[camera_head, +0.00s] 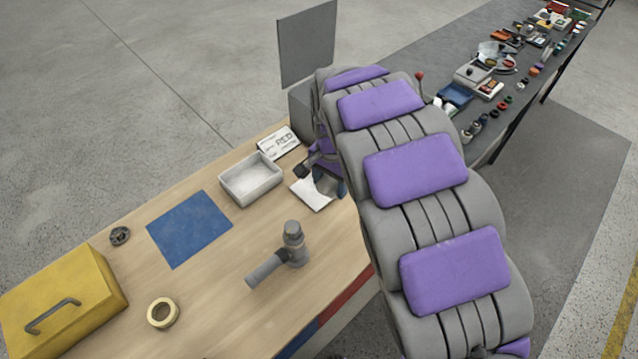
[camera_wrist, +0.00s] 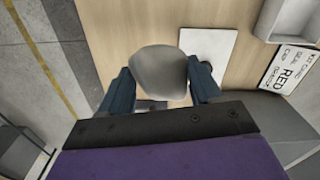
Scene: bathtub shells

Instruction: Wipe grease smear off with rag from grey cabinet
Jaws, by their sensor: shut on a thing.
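My gripper (camera_wrist: 160,88) has its two blue fingers closed on a pale grey, rounded bundle, which I take to be the rag (camera_wrist: 160,70). In the head view my gripper (camera_head: 333,183) is low over the workbench's right edge, beside a flat white square (camera_head: 311,194), partly hidden by my arm. A grey box (camera_head: 300,104) with an upright grey panel (camera_head: 308,44), probably the grey cabinet, stands at the bench's far end. My arm covers part of it. A grey surface shows at lower right in the wrist view (camera_wrist: 262,108). I see no grease smear.
On the wooden bench (camera_head: 205,300) are a white tray (camera_head: 251,181), a sign reading RED (camera_head: 279,142), a blue mat (camera_head: 189,229), a grey pipe fitting (camera_head: 291,246), a tape roll (camera_head: 162,313) and a yellow box (camera_head: 62,303). A cluttered dark table (camera_head: 430,60) stands behind.

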